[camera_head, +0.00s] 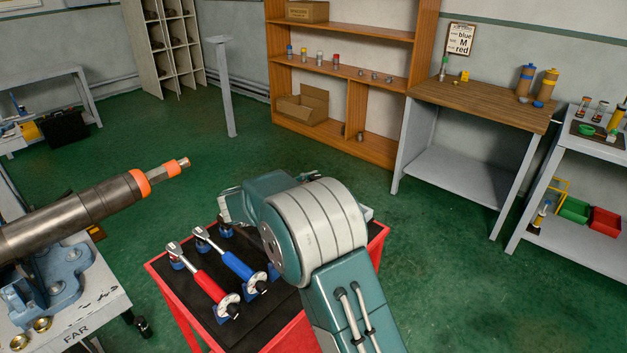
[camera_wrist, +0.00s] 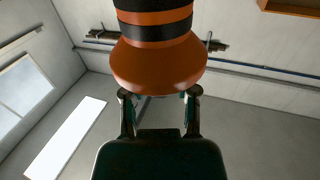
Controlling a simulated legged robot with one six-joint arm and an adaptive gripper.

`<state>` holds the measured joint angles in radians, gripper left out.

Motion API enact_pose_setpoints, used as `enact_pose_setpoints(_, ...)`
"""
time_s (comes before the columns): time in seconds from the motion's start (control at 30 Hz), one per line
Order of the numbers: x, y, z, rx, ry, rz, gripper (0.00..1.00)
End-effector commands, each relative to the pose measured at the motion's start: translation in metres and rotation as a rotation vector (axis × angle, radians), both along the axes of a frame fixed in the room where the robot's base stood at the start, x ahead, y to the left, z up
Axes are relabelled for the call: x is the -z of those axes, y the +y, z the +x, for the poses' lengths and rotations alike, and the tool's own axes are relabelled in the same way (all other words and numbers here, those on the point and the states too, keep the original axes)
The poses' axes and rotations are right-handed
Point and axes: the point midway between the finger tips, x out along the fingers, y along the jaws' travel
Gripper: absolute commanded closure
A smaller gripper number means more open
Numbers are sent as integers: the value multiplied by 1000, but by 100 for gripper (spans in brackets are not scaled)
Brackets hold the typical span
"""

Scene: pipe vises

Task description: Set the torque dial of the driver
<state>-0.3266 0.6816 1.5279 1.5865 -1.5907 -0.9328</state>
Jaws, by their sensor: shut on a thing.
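In the wrist view my gripper (camera_wrist: 160,95) has its two fingers at either side of the lower flared end of an orange thing with black bands (camera_wrist: 158,62). It is shut on this thing, whose top runs out of the picture. I cannot tell whether it is the driver. A red-handled tool (camera_head: 200,279) and a blue-handled tool (camera_head: 232,258), each with a white dial, lie side by side on the cart. The dial settings are too small to read.
The red cart (camera_head: 160,283) has a dark top. A steel pipe with orange bands (camera_head: 95,203) sits in a blue vise (camera_head: 62,285) at left and reaches toward the cart. A wooden shelf (camera_head: 340,55) and workbench (camera_head: 480,99) stand behind. Green floor between is clear.

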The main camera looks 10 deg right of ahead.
Motion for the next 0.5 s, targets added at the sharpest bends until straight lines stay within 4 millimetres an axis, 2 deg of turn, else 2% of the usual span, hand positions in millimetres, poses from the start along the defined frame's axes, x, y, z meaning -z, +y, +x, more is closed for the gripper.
enact_pose_setpoints(0.27, 0, 0, 0, 0, 0, -1, 100)
enact_pose_setpoints(0.3, 0, 0, 0, 0, 0, -1, 43)
enact_pose_setpoints(0.33, 0, 0, 0, 0, 0, -1, 30)
enact_pose_setpoints(0.37, 0, 0, 0, 0, 0, -1, 25)
enact_pose_setpoints(0.5, 0, 0, 0, 0, -1, -1, 25)
